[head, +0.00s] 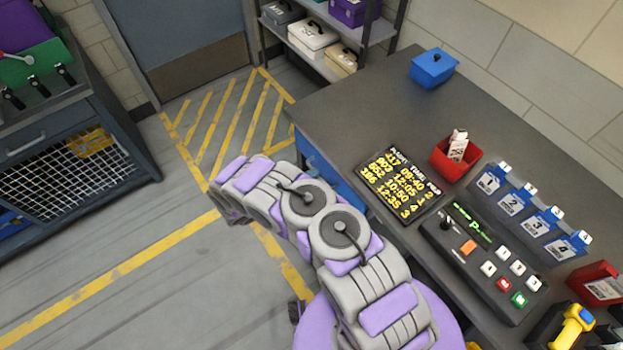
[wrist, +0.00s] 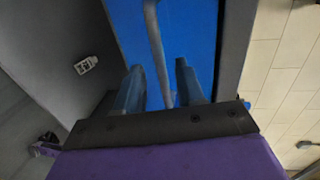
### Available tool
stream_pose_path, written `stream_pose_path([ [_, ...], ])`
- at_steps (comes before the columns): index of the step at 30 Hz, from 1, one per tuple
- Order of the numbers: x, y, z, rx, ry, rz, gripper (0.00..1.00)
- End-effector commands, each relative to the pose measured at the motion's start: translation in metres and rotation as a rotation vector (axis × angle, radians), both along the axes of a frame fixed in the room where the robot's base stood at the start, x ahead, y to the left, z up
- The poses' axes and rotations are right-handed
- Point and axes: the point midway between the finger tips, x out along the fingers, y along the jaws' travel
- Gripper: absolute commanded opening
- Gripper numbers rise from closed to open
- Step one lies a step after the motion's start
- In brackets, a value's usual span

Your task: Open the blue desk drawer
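The blue desk drawer (head: 322,163) shows in the head view as a blue front under the desk top, partly hidden behind my arm; how far it stands out is hard to tell. In the wrist view the blue drawer front (wrist: 195,35) fills the upper middle. Its grey bar handle (wrist: 154,38) runs down between the two fingers of my gripper (wrist: 158,66). The fingers are apart, one on each side of the handle, with a gap on both sides. In the head view my fingers cannot be made out.
The grey desk (head: 345,108) holds a blue box (head: 433,67), a red bin (head: 455,158), a number board (head: 401,184) and a button panel (head: 488,255). A dark cabinet (head: 60,130) stands at the left. The striped floor between is clear.

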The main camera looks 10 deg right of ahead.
Motion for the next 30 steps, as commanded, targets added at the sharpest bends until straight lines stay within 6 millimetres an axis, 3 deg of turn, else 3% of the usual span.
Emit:
stream_pose_path([
  [11, 0.0026, -0.0061, -0.0014, 0.0, 0.001, 0.0, 0.38],
  [23, 0.0025, -0.0057, -0.0016, 0.0, 0.002, 0.0, 0.02],
  [30, 0.0025, -0.0057, -0.0026, 0.0, 0.004, 0.001, 0.0],
])
